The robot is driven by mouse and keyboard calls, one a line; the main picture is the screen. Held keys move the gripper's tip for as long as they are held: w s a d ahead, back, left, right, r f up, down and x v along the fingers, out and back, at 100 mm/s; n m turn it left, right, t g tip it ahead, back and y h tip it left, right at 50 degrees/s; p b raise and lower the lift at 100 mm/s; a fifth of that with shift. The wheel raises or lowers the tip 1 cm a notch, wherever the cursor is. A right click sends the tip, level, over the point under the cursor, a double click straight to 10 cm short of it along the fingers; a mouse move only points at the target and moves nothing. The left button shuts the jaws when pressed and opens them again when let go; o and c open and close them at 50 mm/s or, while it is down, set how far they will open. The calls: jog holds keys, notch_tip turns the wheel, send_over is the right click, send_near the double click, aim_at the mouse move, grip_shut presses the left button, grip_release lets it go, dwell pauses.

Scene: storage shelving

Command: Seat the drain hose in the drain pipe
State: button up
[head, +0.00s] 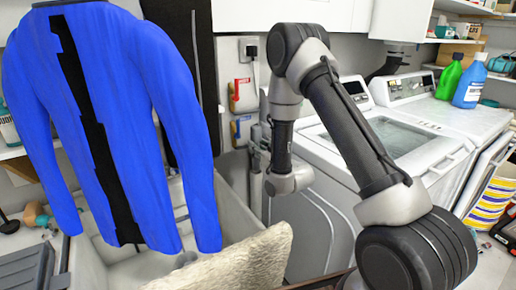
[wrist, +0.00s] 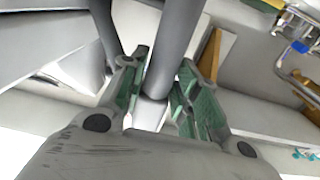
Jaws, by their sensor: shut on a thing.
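My gripper (wrist: 163,78) has its green-lined fingers closed on both sides of a dark grey tube, the drain hose (wrist: 176,35), in the wrist view. The hose runs from the top edge down between the fingers. A pale piece (wrist: 150,113) shows below it between the fingers; I cannot tell whether this is the drain pipe. A second grey tube (wrist: 104,35) stands left of the fingers, apart from the held one. In the head view my gripper (head: 261,145) is by the wall left of the washer, partly hidden by my arm. The hose's seating cannot be made out.
A blue jacket (head: 110,120) hangs at the left over a sink basin (head: 235,205). The washer (head: 315,145) and a second white machine (head: 405,135) stand behind my arm. A wall outlet (head: 250,50) and red and blue valve boxes (head: 241,95) are near my gripper.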

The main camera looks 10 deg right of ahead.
aim_at(258, 168)
jog(key=shift+f, duration=4.85)
jog(key=o, duration=1.2)
jog(key=v, duration=0.7)
jog(key=shift+s, duration=0.25)
jog(key=shift+f, duration=0.1)
